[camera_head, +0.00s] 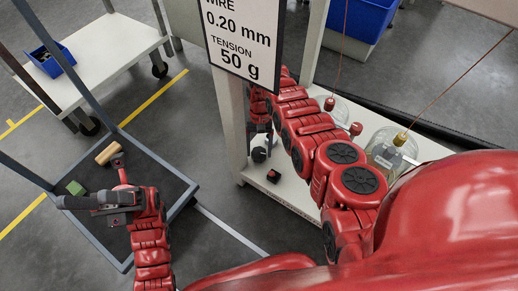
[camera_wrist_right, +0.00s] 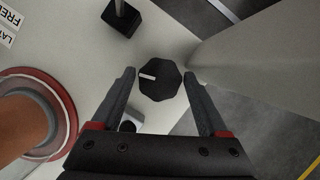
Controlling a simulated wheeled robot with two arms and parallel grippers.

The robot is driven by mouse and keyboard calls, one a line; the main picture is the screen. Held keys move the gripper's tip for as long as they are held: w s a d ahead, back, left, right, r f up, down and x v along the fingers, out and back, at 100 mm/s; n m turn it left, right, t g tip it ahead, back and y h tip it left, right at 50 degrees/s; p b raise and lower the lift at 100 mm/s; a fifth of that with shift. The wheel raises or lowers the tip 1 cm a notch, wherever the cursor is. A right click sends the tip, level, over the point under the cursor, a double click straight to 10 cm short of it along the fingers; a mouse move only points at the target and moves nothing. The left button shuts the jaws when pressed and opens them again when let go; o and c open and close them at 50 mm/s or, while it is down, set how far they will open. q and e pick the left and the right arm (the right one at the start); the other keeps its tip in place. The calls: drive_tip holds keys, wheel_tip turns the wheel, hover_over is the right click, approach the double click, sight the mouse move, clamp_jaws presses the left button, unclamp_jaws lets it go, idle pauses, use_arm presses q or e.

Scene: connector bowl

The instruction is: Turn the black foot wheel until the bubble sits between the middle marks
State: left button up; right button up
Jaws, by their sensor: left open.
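The black foot wheel (camera_wrist_right: 161,82) is a faceted knob with a white mark, seen from above in the right wrist view. My right gripper (camera_wrist_right: 159,74) is open, with one finger on each side of the wheel and a narrow gap seeming to show at each side. In the head view a small dark round thing (camera_head: 259,154) on the pale bench shelf may be this wheel. My left gripper (camera_head: 88,201) is open and empty over the dark cart, far from the wheel. No bubble or middle marks can be seen.
A black block (camera_wrist_right: 120,20) with a post stands near the wheel, and a red-rimmed round part (camera_wrist_right: 68,122) lies left. A pale upright (camera_wrist_right: 245,50) is close on the right. A sign (camera_head: 243,40) hangs in front.

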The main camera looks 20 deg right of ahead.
drive_tip(key=shift+o, duration=1.3)
drive_tip(key=m+y+p, duration=0.1)
drive_tip(key=m+p, duration=0.2)
drive_tip(key=m+t+p, duration=0.1)
drive_tip(key=m+p, duration=0.2)
drive_tip(key=r+m+t+y+p, duration=0.1)
drive_tip(key=m+p, duration=0.2)
drive_tip(key=shift+s+y, duration=0.2)
drive_tip(key=shift+y, duration=0.1)
drive_tip(key=p+v, duration=0.7)
drive_tip(key=v, duration=0.9)
drive_tip(key=shift+s+d+r, duration=0.2)
drive_tip(key=shift+d+r, duration=0.05)
drive_tip(key=shift+d, duration=0.05)
